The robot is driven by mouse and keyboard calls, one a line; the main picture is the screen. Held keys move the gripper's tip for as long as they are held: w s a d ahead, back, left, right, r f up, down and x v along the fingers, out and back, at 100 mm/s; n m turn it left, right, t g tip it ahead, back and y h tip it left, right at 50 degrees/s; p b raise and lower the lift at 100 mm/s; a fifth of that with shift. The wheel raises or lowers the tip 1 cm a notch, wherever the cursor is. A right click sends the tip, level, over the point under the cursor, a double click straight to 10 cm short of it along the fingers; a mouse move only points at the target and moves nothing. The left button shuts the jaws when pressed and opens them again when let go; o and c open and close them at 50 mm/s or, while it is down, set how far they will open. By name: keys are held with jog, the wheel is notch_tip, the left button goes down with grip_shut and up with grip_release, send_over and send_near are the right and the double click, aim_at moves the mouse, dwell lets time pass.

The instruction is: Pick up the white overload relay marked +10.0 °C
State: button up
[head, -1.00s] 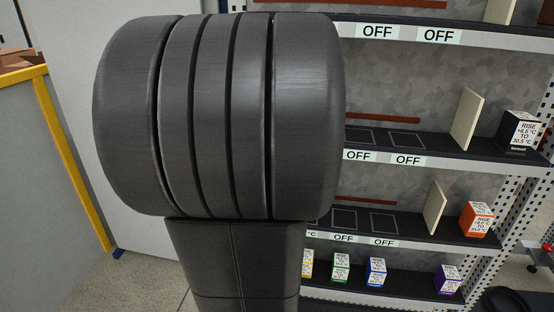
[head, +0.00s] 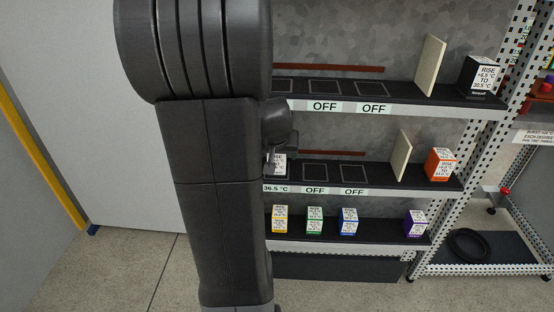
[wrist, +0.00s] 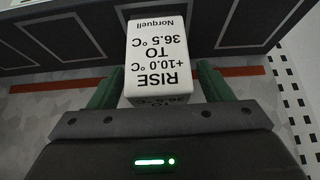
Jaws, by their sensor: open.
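The white overload relay (wrist: 157,60) marked "RISE +10.0 °C TO 36.5 °C Norquell" fills the middle of the wrist view, its text upside down. My gripper (wrist: 158,84) has its two green fingers on either side of the relay's near part, and the jaws are open. A narrow gap seems to show beside each finger, but contact is hard to tell. In the head view the relay (head: 279,165) stands on the middle shelf above a "36.5 °C" label, partly covered by my arm.
Empty outlined spots with "OFF" labels (head: 315,190) lie right of the relay. A cream divider plate (head: 401,156) and an orange relay (head: 440,164) stand farther right. A black relay (head: 481,75) is on the shelf above. Yellow, green, blue and purple relays (head: 414,223) stand below.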

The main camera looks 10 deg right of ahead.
jog(key=c, duration=1.3)
jog(key=shift+r, duration=0.1)
